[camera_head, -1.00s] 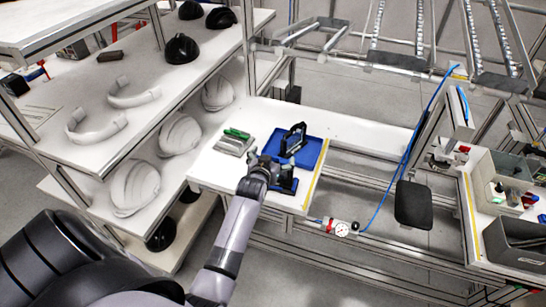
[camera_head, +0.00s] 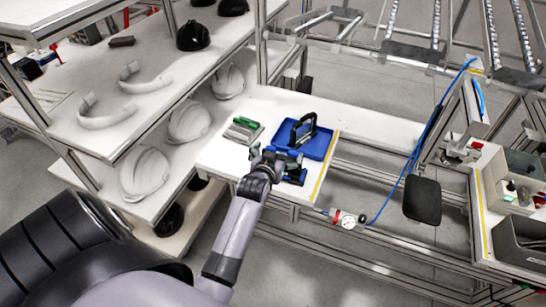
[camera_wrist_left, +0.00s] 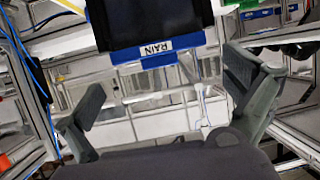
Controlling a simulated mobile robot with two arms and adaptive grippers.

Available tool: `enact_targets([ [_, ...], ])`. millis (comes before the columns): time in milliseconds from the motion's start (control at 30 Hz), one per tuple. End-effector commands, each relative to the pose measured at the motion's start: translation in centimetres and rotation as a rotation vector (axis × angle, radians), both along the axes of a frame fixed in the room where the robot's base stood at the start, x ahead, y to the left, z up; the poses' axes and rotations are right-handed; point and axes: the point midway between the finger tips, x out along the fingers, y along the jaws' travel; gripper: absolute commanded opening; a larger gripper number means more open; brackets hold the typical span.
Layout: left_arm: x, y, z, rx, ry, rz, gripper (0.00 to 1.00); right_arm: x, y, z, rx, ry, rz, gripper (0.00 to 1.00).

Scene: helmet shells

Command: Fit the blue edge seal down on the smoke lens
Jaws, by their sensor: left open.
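My left gripper (camera_head: 272,162) is open in the head view, at the near side of the blue tray. The fingers stand apart in the left wrist view (camera_wrist_left: 160,100) with nothing between their tips. A dark panel that looks like the smoke lens (camera_wrist_left: 150,20) fills the top middle of that view. A blue strip that looks like the edge seal (camera_wrist_left: 185,42), with a white "RAIN" label, runs along its lower edge in the picture. In the head view, blue (camera_head: 290,152) shows just beyond my gripper, partly hidden. I cannot tell whether the strip is fully seated.
The blue tray (camera_head: 321,147) holds an upright black frame (camera_head: 303,128). A grey block with a green piece (camera_head: 243,130) stands left of it. Bare white table (camera_head: 375,127) lies right of the tray.

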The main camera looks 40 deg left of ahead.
Motion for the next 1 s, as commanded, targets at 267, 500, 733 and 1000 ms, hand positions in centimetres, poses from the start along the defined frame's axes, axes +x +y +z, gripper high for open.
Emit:
enact_targets([
  [267,-4.9,-1.6,2.0,0.0,0.001,0.001,1.0,0.0,0.1,0.0,0.001,0.0,0.0,1.0],
  [500,-6.3,-2.1,2.7,-0.001,0.002,0.0,1.0,0.0,0.1,0.0,0.001,0.0,0.0,1.0],
  [733,-6.4,-2.1,2.7,0.0,0.001,0.0,1.0,0.0,0.1,0.0,0.001,0.0,0.0,1.0],
  [1000,-6.3,-2.1,2.7,0.0,0.001,0.0,1.0,0.0,0.1,0.0,0.001,0.0,0.0,1.0],
])
